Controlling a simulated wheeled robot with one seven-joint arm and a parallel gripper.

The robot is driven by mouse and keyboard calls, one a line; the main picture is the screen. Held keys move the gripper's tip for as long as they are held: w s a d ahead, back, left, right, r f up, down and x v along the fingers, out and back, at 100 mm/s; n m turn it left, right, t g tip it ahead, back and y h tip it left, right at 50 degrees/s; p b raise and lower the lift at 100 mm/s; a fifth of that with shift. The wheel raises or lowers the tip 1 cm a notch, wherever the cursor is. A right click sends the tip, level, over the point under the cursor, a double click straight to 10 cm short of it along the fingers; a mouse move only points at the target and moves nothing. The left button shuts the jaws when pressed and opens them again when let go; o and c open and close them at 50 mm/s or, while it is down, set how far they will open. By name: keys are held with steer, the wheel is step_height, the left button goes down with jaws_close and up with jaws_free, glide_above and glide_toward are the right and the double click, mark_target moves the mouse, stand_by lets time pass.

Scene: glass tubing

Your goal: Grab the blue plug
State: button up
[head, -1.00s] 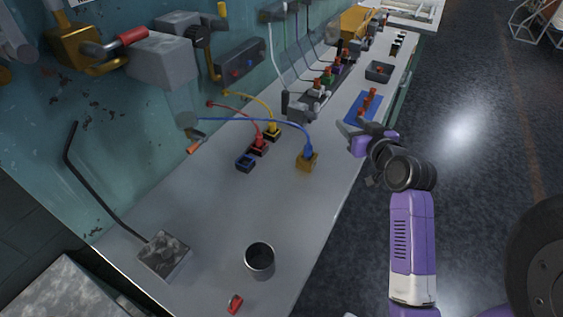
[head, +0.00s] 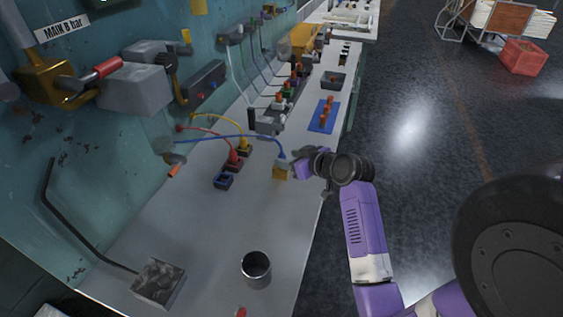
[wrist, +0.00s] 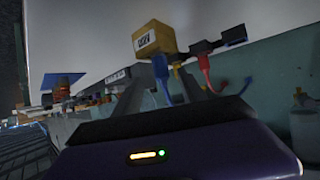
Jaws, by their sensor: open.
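The blue plug (head: 283,162) sits in a yellow-orange block (head: 280,174) near the bench's front edge, with a blue cable running left to the wall. In the wrist view the plug (wrist: 162,72) hangs below the yellow block (wrist: 154,39) in the tilted picture, and lies between the finger directions. My gripper (head: 297,164) is just right of the plug in the head view, open and empty. I cannot tell whether a finger touches the plug. A blue-rimmed dark socket (head: 224,181) to the left holds no plug.
A red plug (head: 234,157) and a yellow plug (head: 244,144) stand in sockets left of the blue one. A metal cup (head: 256,269) stands on the near bench (head: 208,228). A blue mat (head: 323,114) with orange-red pieces lies farther back. The bench between cup and sockets is clear.

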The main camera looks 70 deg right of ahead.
mark_target(284, 157)
steer(key=x, duration=0.4)
steer(key=shift+w+a+p, duration=0.15)
steer(key=shift+p, duration=0.2)
steer(key=shift+c, duration=0.4)
jaws_close()
